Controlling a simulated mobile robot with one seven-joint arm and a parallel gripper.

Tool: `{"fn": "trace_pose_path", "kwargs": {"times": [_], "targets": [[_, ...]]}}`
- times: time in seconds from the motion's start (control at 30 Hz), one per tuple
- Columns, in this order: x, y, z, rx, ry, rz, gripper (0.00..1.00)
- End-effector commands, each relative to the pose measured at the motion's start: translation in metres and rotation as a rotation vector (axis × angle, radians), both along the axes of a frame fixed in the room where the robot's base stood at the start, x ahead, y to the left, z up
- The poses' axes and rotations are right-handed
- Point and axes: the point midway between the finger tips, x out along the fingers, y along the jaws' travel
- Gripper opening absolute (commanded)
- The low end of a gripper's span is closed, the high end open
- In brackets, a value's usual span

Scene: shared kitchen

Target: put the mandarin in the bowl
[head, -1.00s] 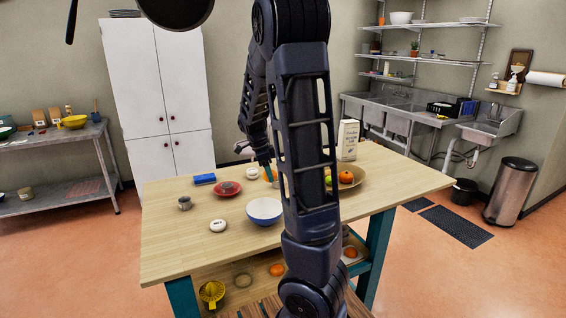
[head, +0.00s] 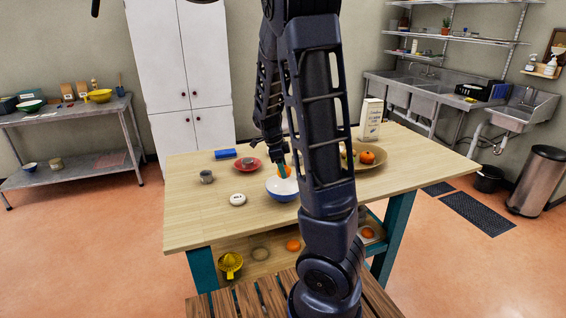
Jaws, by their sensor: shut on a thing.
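My gripper (head: 282,169) is shut on the orange mandarin (head: 286,171). It holds the mandarin over the white and blue bowl (head: 279,195), near its back rim. The bowl stands upright on the wooden table, just left of my arm. Whether the mandarin touches the bowl, I cannot tell. My arm hides part of the table to the right of the bowl.
A red dish (head: 246,165), a grey cup (head: 207,177), a white round object (head: 238,199) and a blue block (head: 225,154) lie left of the bowl. A wide dish (head: 373,165) with an orange fruit (head: 367,157) and a box (head: 371,119) stand at the right. The table's left front is clear.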

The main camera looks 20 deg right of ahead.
Motion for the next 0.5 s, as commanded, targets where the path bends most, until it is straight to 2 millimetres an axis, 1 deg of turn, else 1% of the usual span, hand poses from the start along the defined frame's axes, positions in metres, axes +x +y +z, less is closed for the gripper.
{"fn": "trace_pose_path", "kwargs": {"times": [0.2, 0.5], "targets": [[-0.001, 0.0, -0.022, -0.002, 0.004, -0.002, 0.26], [0.0, 0.0, -0.047, -0.001, 0.002, -0.001, 0.26]]}}
